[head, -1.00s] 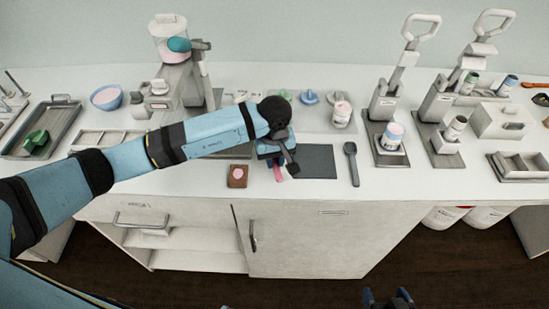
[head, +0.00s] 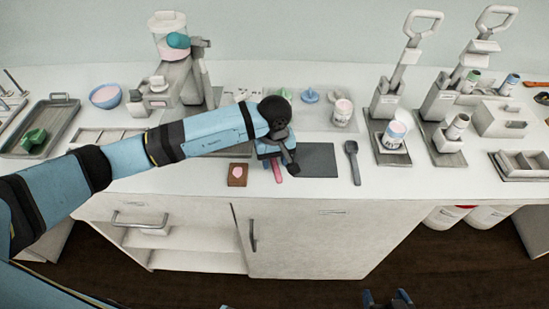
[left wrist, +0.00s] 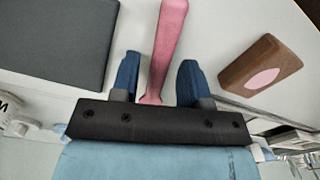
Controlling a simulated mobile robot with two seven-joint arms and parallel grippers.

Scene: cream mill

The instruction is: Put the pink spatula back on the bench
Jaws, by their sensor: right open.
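The pink spatula (head: 277,170) shows at the bench's front area, partly hidden under my left gripper in the head view. In the left wrist view the pink spatula (left wrist: 167,40) runs between the two blue fingers, with gaps on both sides. My left gripper (left wrist: 160,80) is open around it and not closed on it. In the head view my left gripper (head: 277,160) is low over the white bench (head: 215,205). Whether the spatula rests flat on the bench is hard to tell. My right gripper (head: 388,298) is open and empty at the bottom edge, away from the bench.
A brown block with a pink oval (head: 237,175) lies left of the spatula, and a dark grey mat (head: 317,160) lies right of it. A dark spoon-like tool (head: 352,162) is beyond the mat. Lever presses (head: 388,105) stand at the right. The bench front strip is mostly clear.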

